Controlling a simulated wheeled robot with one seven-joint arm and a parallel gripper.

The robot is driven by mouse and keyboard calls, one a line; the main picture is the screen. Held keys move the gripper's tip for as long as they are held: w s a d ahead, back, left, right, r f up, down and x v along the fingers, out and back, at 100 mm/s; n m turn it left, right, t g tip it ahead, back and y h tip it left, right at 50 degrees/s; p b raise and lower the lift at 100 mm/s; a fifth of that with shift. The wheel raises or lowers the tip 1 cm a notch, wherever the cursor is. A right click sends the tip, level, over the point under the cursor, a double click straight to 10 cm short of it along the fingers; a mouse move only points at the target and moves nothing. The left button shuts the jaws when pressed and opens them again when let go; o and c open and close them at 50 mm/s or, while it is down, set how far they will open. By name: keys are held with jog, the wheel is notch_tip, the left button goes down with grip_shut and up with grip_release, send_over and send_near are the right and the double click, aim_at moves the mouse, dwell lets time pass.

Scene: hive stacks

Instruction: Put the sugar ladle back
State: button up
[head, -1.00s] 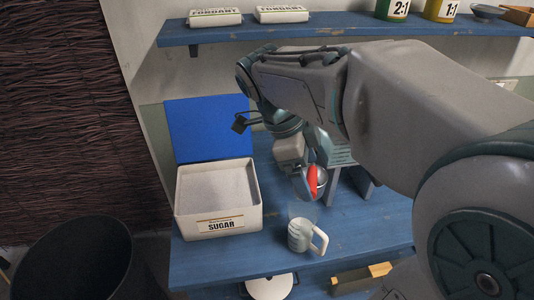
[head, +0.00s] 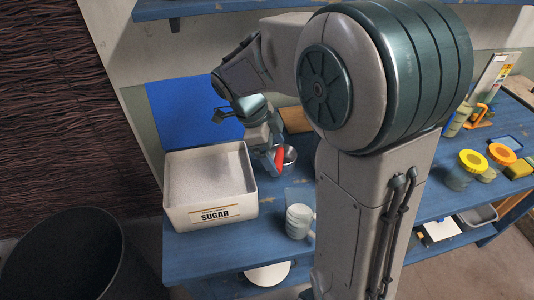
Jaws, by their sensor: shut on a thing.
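The sugar ladle (head: 280,158), with a red handle and a small metal bowl, is in my gripper (head: 271,158). My gripper is shut on it, just right of the sugar box and above the blue bench. The fingertips are small and partly hidden by the ladle. The white sugar box (head: 211,215), labelled SUGAR, stands open on the left of the bench with pale sugar (head: 207,175) inside.
A pale measuring jug (head: 299,222) stands right of the box, close below the gripper. A black bin (head: 65,262) is at the lower left. Yellow-lidded jars (head: 472,162) stand at the right. A blue shelf (head: 215,8) runs above. My arm hides the bench's middle.

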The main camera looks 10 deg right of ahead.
jog(key=w+a+f+p, duration=0.1)
jog(key=w+f, duration=0.2)
jog(key=f, duration=0.3)
jog(key=shift+w+f, duration=0.15)
jog(key=shift+w, duration=0.2)
jog(key=shift+f, duration=0.1)
jog(key=o, duration=1.2)
